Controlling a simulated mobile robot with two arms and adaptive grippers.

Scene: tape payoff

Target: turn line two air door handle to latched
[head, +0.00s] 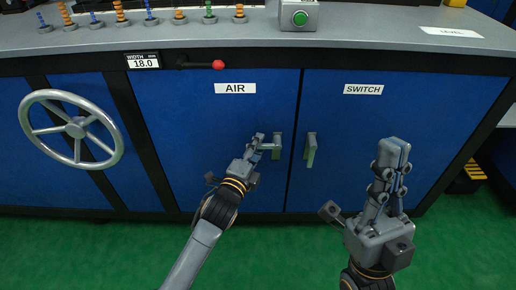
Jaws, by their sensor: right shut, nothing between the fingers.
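The air door (180,120) is a blue panel with a white AIR label (235,88). Its grey handle (277,148) is at the door's right edge, partly hidden by my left gripper. My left gripper (264,143) is right at this handle, its fingers overlapping the handle's left side. Whether the fingers are closed on it, I cannot tell, and the lever's exact angle is hard to see. My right gripper (394,150) is shut and empty, pointing up in front of the switch door.
The switch door (420,130) to the right has its own handle (310,150), pointing down. A handwheel (72,128) is at the left. A red-knobbed lever (218,64) sits above the air door. A green button box (298,16) stands on the bench top.

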